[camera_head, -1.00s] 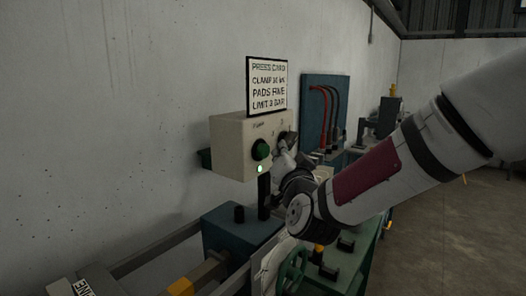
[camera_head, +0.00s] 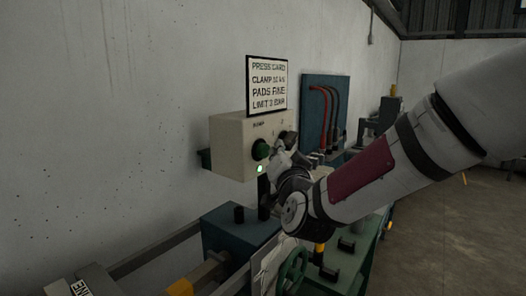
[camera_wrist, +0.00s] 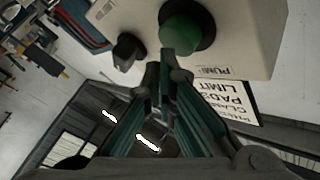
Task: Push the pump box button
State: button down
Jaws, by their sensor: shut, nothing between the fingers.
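The pump box (camera_head: 228,150) is a cream box on the wall with a "PUMP" label. Its round green button (camera_head: 260,149) is on the front face, with a lit pale indicator (camera_head: 260,169) below it. In the wrist view the green button (camera_wrist: 186,27) is at the top, in a dark collar on the box (camera_wrist: 245,40). My gripper (camera_wrist: 168,70) is shut and empty, its tips just in front of the button's edge; I cannot tell whether they touch it. In the head view my gripper (camera_head: 275,155) is beside the button and partly hidden by my wrist.
A dark knob (camera_wrist: 128,50) sits beside the button on the box. A printed sign (camera_head: 267,84) stands above the box. A blue panel with red and black hoses (camera_head: 325,105) is to the right. A green handwheel (camera_head: 292,268) and machinery lie below.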

jog(key=shift+w+a+b, duration=0.3)
jog(key=shift+w+a, duration=0.05)
jog(key=shift+a, duration=0.2)
dwell(0.7)
jog(key=shift+d, duration=0.1)
jog(key=shift+s+d+p, duration=0.5)
jog(key=shift+s+d, duration=0.1)
jog(key=shift+d, duration=0.2)
jog(key=s+d+p, duration=0.2)
jog(key=d, duration=0.1)
jog(key=s+d, duration=0.1)
jog(key=d, duration=0.1)
jog(key=shift+s+p, duration=0.15)
jog(key=shift+p, duration=0.25)
